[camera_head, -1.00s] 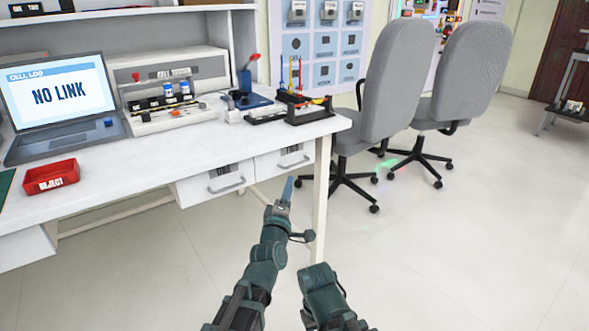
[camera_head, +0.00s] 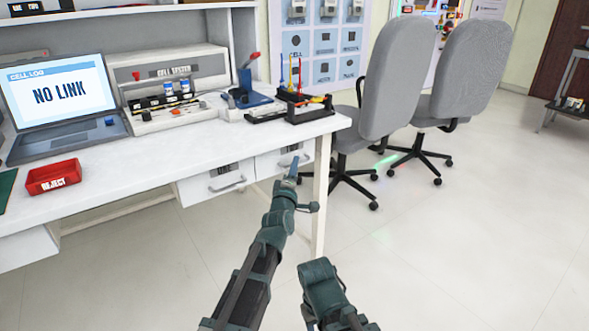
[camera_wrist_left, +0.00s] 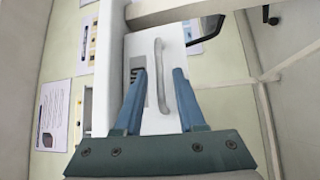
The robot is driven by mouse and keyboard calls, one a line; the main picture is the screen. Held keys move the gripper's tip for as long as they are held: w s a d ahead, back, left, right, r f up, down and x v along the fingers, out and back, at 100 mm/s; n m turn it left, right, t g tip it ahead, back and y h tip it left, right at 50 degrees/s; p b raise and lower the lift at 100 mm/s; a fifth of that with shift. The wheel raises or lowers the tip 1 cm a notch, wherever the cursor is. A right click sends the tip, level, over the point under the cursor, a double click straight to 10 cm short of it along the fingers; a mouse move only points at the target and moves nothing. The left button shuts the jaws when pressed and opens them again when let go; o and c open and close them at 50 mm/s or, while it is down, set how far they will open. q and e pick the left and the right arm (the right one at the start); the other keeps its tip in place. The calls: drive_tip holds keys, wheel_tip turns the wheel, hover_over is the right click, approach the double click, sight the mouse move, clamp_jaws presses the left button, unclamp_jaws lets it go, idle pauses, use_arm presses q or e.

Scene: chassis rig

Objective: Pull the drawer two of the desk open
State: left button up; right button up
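The white desk (camera_head: 110,165) has two white drawers under its right part, each with a label and a grey bar handle. Both the left one (camera_head: 205,186) and the right one (camera_head: 270,163) look shut; which is drawer two I cannot tell. My left gripper (camera_head: 294,163) is at the right drawer's front and partly covers its handle (camera_head: 306,158). In the left wrist view the gripper (camera_wrist_left: 160,75) is open, with the handle (camera_wrist_left: 159,60) between its blue fingertips in the picture. Whether the fingers reach around it is unclear. My right gripper is not in view; only its arm shows.
A desk leg (camera_head: 320,195) stands just right of the drawers. Two grey chairs (camera_head: 395,75) stand to the right. A laptop (camera_head: 62,100), a red bin (camera_head: 53,177) and tools are on the desktop. The floor in front is clear.

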use_arm(q)
clamp_jaws()
idle(1.2)
